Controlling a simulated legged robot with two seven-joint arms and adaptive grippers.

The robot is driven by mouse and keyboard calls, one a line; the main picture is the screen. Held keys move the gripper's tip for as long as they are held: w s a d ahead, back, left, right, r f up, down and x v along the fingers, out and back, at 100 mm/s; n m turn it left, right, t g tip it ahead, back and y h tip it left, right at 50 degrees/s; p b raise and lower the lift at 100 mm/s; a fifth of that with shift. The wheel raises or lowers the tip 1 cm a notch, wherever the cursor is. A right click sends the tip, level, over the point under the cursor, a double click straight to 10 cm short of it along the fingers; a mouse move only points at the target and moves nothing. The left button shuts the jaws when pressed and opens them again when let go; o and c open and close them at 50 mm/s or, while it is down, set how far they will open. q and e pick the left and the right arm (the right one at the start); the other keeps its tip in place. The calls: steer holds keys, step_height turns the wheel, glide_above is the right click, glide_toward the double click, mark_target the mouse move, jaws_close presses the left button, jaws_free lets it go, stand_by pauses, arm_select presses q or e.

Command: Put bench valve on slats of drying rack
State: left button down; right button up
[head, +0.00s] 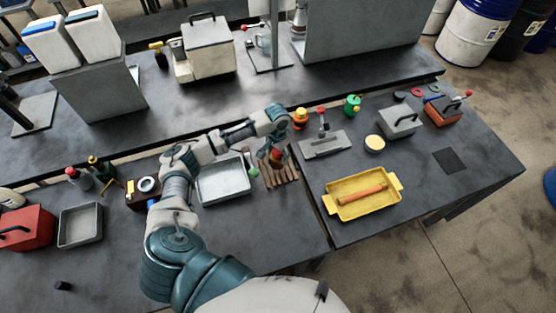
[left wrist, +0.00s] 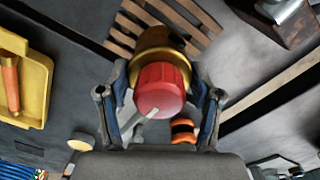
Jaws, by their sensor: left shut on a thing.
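The bench valve has a brass body and a red knob (left wrist: 160,86). In the head view it shows small and dark red-brown (head: 276,158). My left gripper (head: 273,150) is shut on it; in the left wrist view one finger is on each side of the valve. The drying rack with brown wooden slats (head: 283,181) lies on the bench below it. In the left wrist view the slats (left wrist: 202,22) show behind the valve. The valve hides part of the rack, and I cannot tell whether it touches the slats. My right gripper is not in view.
A grey metal tray (head: 222,197) stands left of the rack. A yellow tray (head: 340,208) holding an orange rod stands to the right, past the gap between benches. A grey block (head: 323,145) and an orange-and-black item (head: 300,119) are behind right. Bench in front of the rack is clear.

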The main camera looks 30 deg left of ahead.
mark_target(277, 160)
arm_select(q)
step_height(277, 160, down, 4)
steer(key=shift+a+f, duration=0.1)
steer(key=shift+a, duration=0.05)
steer(key=shift+c, duration=1)
jaws_free()
step_height(277, 160, up, 12)
steer(key=shift+r+b, duration=0.1)
steer(key=shift+b, duration=0.2)
